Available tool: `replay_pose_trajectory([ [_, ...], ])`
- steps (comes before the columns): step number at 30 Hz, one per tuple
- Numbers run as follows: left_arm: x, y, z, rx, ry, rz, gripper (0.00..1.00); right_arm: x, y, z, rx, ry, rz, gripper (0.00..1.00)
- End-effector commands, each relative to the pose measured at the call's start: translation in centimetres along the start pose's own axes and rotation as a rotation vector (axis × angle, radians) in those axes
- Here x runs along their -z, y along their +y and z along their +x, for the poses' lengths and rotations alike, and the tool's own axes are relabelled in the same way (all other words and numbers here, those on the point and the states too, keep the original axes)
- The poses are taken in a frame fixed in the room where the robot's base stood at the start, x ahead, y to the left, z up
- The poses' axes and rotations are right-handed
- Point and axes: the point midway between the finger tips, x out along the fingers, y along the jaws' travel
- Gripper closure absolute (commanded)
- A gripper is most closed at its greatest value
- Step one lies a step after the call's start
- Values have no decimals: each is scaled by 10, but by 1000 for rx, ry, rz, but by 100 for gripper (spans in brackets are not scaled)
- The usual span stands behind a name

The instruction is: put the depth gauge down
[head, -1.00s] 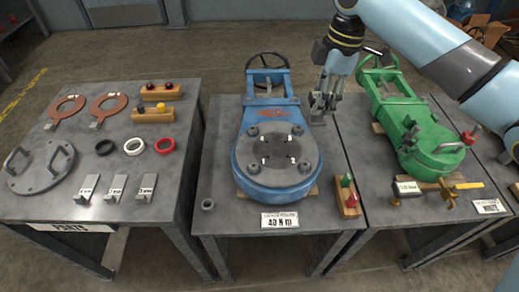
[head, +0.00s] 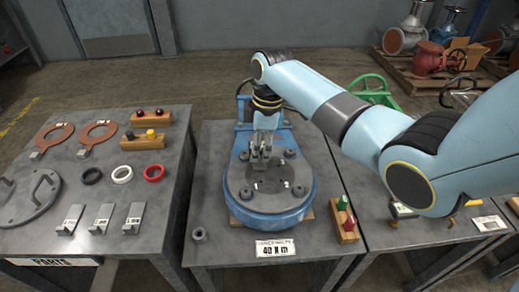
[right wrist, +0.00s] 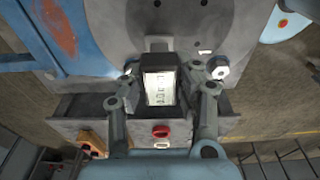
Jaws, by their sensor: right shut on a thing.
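My right gripper (head: 260,158) is over the round grey flange (head: 280,187) of the blue valve (head: 268,214) on the middle table. In the right wrist view the depth gauge (right wrist: 160,86) is between its fingers, a dark-framed block with a pale marked face. The gripper is shut on it. In the head view the gauge is hard to tell from the grey fingers. Whether its lower end touches the flange cannot be told. My left gripper is in neither view.
Several dark bolts stand around the flange. A wooden block with green and red pegs (head: 344,222) lies right of the valve. The parts table (head: 150,215) stands left.

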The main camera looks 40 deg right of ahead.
Motion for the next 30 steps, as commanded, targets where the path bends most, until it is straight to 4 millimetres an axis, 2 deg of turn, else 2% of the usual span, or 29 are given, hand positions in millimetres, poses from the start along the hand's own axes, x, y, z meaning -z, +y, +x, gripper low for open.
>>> replay_pose_trajectory([
  [12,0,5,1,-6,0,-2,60,0,1,6,-3,2,0,100],
  [13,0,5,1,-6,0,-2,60,-1,0,7,-2,1,0,67],
  [18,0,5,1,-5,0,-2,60,-1,0,7,-2,1,0,46],
  [26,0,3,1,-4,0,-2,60,-1,0,6,-2,1,0,46],
  [30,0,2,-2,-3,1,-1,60,-1,1,-8,-4,1,-1,46],
])
